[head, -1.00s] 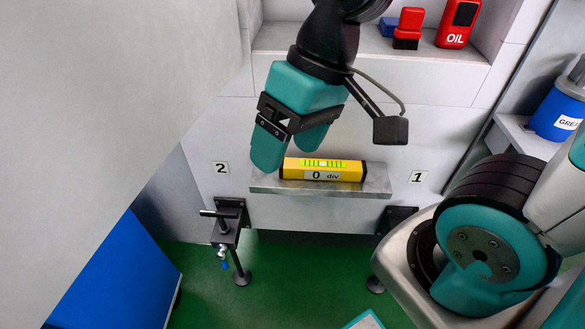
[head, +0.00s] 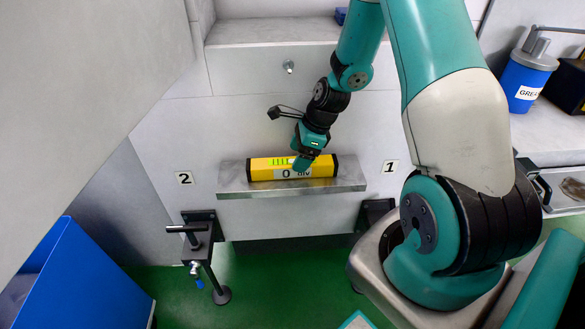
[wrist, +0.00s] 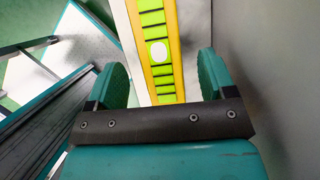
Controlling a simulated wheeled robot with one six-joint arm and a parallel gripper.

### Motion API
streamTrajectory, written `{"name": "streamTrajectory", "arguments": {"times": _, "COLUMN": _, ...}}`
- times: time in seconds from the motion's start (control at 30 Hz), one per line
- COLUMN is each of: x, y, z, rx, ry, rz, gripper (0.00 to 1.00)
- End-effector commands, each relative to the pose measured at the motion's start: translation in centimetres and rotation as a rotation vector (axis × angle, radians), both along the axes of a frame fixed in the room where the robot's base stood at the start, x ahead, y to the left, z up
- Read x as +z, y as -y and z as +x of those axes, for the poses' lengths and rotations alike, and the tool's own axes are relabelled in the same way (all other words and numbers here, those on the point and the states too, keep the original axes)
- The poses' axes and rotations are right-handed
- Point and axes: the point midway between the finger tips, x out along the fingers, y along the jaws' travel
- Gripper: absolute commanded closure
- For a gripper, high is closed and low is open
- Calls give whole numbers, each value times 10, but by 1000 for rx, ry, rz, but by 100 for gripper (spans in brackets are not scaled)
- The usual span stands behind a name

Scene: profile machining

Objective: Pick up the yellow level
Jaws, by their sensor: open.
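The yellow level (head: 264,170) lies on a narrow metal shelf (head: 230,187) in the head view. It has black ends, a green vial and a white label reading 0 div. My gripper (head: 302,165) is over the right half of the level and hides part of its label. In the wrist view my gripper (wrist: 160,80) is open, with one finger on each side of the level (wrist: 168,60). I cannot tell whether the fingers touch it.
Number plates 2 (head: 184,178) and 1 (head: 390,167) flank the shelf on the wall. A black clamp with a handle (head: 200,240) stands below left. A blue GREASE can (head: 527,80) stands at right, and a blue bin (head: 75,280) at lower left.

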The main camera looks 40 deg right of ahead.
Motion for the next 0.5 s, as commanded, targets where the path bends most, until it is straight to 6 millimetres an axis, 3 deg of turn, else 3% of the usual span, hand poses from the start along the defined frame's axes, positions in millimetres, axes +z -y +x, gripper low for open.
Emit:
{"name": "streamTrajectory", "arguments": {"times": 0.2, "x": -31, "y": -13, "z": 8, "rx": 3, "ry": -2, "rz": 1, "gripper": 23}}
{"name": "streamTrajectory", "arguments": {"times": 0.5, "x": -39, "y": -15, "z": 11, "rx": 4, "ry": 1, "rz": -1, "gripper": 23}}
